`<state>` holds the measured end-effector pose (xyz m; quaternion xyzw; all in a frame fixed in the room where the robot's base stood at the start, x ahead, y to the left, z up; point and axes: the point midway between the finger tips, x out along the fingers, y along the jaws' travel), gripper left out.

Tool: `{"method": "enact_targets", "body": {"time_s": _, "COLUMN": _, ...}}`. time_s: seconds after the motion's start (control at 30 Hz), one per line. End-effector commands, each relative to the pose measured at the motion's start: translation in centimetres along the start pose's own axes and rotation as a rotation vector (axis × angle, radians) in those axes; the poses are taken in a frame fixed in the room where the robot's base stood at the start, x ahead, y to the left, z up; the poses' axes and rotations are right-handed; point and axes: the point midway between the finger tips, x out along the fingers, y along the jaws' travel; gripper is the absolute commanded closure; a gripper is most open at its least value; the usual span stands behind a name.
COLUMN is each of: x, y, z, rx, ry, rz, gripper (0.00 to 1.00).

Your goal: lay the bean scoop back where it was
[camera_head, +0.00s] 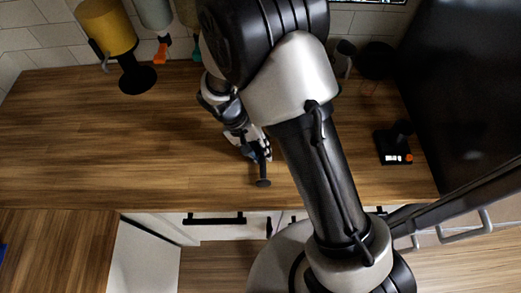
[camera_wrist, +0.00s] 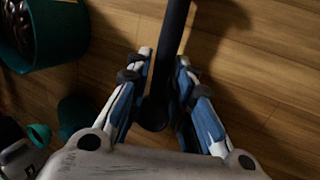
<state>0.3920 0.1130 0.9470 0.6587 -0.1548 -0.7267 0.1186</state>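My gripper (camera_wrist: 163,65) has its blue and white fingers close on both sides of a slim black rod, which looks like the handle of the bean scoop (camera_wrist: 172,35). The rod runs out past the fingertips and leaves the wrist view at the top, and a rounded black end sits between the fingers near the palm. In the head view my gripper (camera_head: 262,152) is over the front middle of the wooden counter, partly hidden by my arm. The black scoop (camera_head: 263,172) sticks out toward the counter's front edge. Whether it touches the wood is unclear.
The wooden counter (camera_head: 120,150) is clear on the left. A yellow hopper on a black stand (camera_head: 107,27) is at the back left. A small black scale (camera_head: 393,148) is at the right. A teal container with dark contents (camera_wrist: 45,45) is at upper left in the wrist view.

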Motion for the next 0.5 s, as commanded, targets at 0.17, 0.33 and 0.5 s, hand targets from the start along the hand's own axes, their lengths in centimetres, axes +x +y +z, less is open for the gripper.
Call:
{"method": "enact_targets", "body": {"time_s": 0.17, "x": -1.9, "y": 0.1, "z": -0.1, "rx": 0.001, "ry": 0.004, "rz": -0.003, "gripper": 0.79}}
{"method": "enact_targets", "body": {"time_s": 0.33, "x": -5.7, "y": 0.1, "z": 0.0, "rx": 0.0, "ry": 0.004, "rz": -0.003, "gripper": 0.79}}
{"method": "enact_targets", "body": {"time_s": 0.5, "x": -9.2, "y": 0.1, "z": 0.0, "rx": 0.0, "ry": 0.003, "rz": -0.002, "gripper": 0.79}}
